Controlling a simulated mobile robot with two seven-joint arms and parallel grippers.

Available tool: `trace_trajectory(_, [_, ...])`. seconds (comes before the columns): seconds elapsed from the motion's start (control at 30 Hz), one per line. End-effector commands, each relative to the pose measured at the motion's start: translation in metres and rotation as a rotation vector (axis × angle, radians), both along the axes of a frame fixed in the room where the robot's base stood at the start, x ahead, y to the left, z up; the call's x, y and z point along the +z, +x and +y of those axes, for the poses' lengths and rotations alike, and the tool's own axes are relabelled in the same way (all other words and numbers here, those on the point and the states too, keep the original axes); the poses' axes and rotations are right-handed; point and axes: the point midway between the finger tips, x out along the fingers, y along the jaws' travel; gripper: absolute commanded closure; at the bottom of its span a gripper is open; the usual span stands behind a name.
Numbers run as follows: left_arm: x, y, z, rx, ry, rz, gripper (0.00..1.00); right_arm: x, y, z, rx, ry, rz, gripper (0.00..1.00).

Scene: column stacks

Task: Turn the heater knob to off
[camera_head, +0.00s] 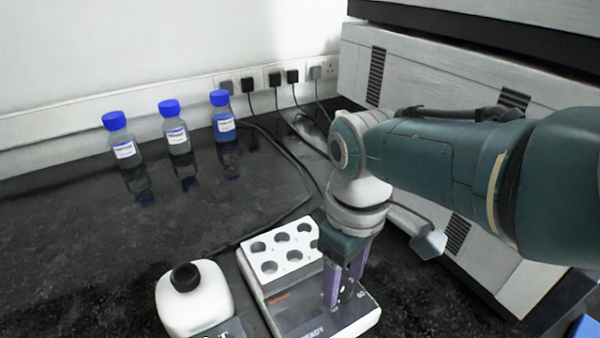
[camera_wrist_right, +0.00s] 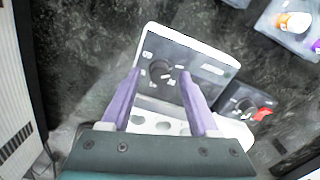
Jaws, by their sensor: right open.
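My right gripper (camera_head: 342,296) points down over the panel. Its two purple fingers are open, and in the right wrist view the gripper (camera_wrist_right: 159,75) has one fingertip on each side of the knob. I cannot tell whether they touch it. In the head view the fingers largely hide the knob. My left gripper is not in view.
Three blue-capped bottles (camera_head: 177,140) stand near the wall. A large white machine (camera_head: 385,75) is on the right. Cables (camera_head: 290,160) cross the dark bench (camera_head: 90,240). The left bench is mostly clear.

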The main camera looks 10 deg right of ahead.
Motion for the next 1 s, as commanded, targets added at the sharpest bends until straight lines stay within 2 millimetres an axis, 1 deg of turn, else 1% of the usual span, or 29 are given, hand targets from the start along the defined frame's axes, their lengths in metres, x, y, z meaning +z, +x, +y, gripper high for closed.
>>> trace_trajectory(0.17, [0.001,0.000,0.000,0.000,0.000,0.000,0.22,0.000,0.000,0.000,-0.001,0.000,0.000,0.39])
trace_trajectory(0.27, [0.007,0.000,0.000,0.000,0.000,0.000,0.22,0.007,0.000,0.000,-0.001,0.000,0.000,0.39])
trace_trajectory(0.37, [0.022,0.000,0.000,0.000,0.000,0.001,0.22,0.023,0.000,0.000,-0.001,0.001,-0.001,0.39])
trace_trajectory(0.5, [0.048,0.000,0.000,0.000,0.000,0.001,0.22,0.052,0.000,0.000,-0.001,0.001,-0.001,0.39])
trace_trajectory(0.6, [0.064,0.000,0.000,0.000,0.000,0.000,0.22,0.071,0.000,0.000,0.000,0.001,-0.001,0.39])
trace_trajectory(0.7, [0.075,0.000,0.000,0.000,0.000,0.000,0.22,0.086,0.000,0.000,0.000,0.000,-0.001,0.39])
trace_trajectory(0.83, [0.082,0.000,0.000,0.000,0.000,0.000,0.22,0.097,0.000,0.000,0.000,-0.001,0.001,0.39])
trace_trajectory(1.0, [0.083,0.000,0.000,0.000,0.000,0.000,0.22,0.100,0.000,0.000,0.000,0.000,0.000,0.39])
